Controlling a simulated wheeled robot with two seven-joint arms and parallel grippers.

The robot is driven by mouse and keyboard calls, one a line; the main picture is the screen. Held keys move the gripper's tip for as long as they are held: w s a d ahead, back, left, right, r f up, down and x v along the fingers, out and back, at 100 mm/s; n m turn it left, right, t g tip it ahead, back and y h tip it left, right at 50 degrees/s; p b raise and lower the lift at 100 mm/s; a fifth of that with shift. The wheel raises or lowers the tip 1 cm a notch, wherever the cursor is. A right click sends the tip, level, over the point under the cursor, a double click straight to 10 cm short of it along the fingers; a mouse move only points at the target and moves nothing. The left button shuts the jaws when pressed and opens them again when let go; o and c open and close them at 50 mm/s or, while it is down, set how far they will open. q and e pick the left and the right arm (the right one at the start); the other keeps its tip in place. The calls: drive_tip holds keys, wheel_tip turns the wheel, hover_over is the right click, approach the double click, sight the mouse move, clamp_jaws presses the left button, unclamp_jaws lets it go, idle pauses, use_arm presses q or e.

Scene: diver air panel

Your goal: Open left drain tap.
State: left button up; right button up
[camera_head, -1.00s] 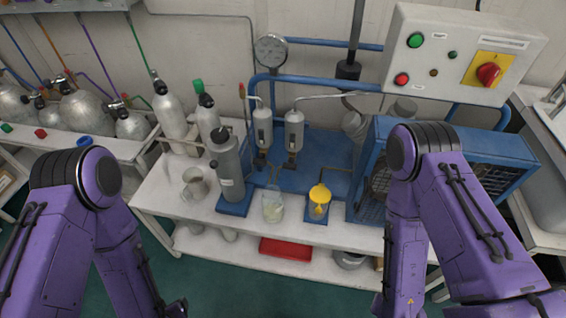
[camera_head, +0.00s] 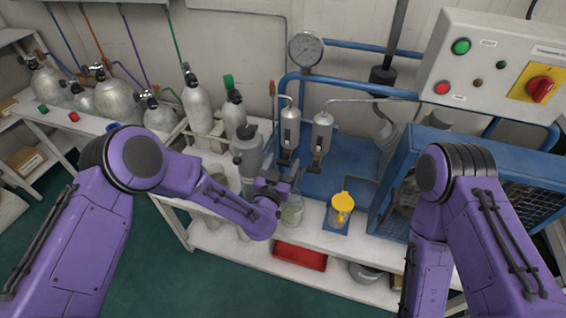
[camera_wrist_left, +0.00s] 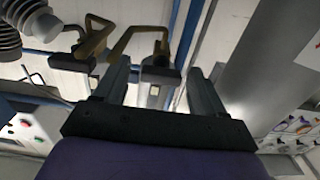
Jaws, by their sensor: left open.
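The left drain tap (camera_head: 284,157) is under the left grey filter bottle (camera_head: 290,128) in the head view. In the left wrist view, which looks turned over, a tap with a bent brass lever (camera_wrist_left: 140,35) shows between the fingers; it appears to be the left one. A second brass-levered tap (camera_wrist_left: 92,42) is just outside them. The right filter bottle (camera_head: 322,132) hangs beside the left one. My left gripper (camera_wrist_left: 160,72) is open, its fingers pointing toward the taps; I cannot tell whether it touches the lever. It shows small in the head view (camera_head: 277,182). My right gripper is out of view.
A glass beaker (camera_head: 292,212) stands close below my left gripper. A yellow-topped cup (camera_head: 341,208) is to its right, and a dark grey cylinder (camera_head: 246,150) to its left. A blue cage (camera_head: 405,175) borders the right side. A red tray (camera_head: 299,256) lies lower.

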use_arm(q)
drive_tip(key=shift+w, duration=0.35)
drive_tip(key=c, duration=1.1)
drive_tip(key=shift+o, duration=0.2)
